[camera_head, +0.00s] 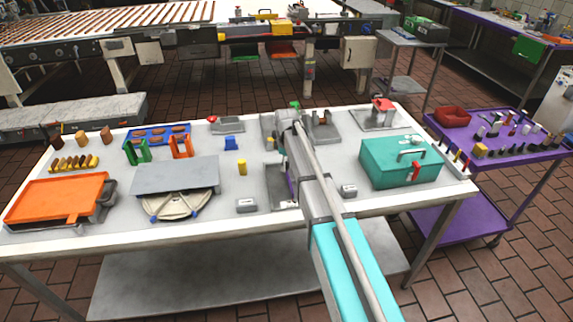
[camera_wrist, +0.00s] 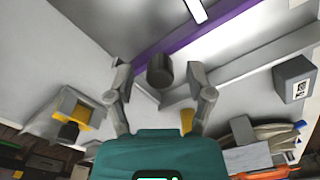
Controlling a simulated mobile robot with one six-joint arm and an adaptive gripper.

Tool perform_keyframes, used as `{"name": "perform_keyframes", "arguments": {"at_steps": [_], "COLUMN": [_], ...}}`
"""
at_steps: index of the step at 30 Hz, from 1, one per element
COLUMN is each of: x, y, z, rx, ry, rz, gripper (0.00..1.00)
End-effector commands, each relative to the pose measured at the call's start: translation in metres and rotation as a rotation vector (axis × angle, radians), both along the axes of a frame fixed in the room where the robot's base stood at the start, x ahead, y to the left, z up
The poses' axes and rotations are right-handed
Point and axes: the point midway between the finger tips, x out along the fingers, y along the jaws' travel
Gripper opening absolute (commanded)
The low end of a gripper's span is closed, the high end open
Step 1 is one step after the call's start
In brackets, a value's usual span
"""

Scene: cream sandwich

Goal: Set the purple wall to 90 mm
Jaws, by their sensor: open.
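The purple wall (camera_wrist: 195,35) shows in the wrist view as a long strip running diagonally across a pale grey tray. In the head view a sliver of the purple wall (camera_head: 291,187) shows in the dark grey tray (camera_head: 276,190), partly hidden by my arm. A dark round knob (camera_wrist: 160,68) stands beside the strip; I cannot tell whether it is fixed to the wall. My gripper (camera_wrist: 159,85) is open, with one finger on each side of the knob and visible gaps between. The head view hides the fingertips behind my arm. No millimetre scale is readable.
A teal box (camera_head: 385,170) with a red latch stands right of my arm. A small grey labelled block (camera_wrist: 294,79) lies near the tray. A yellow cylinder (camera_head: 242,167) and a blue piece (camera_head: 231,143) stand left of it. A grey plate (camera_head: 175,175) covers part of a round device.

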Motion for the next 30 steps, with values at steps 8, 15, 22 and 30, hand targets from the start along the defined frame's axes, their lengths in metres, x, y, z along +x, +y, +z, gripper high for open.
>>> {"name": "perform_keyframes", "arguments": {"at_steps": [8,15,22,30], "x": [0.0,0.0,0.0,0.002], "y": [0.0,0.0,-0.005,-0.02], "z": [0.0,0.0,0.0,0.0], "rx": [0.0,0.0,0.0,0.0], "ry": [0.0,0.0,0.0,0.0], "rz": [0.0,0.0,-0.001,0.0], "gripper": [0.33,0.0,0.0,0.0]}}
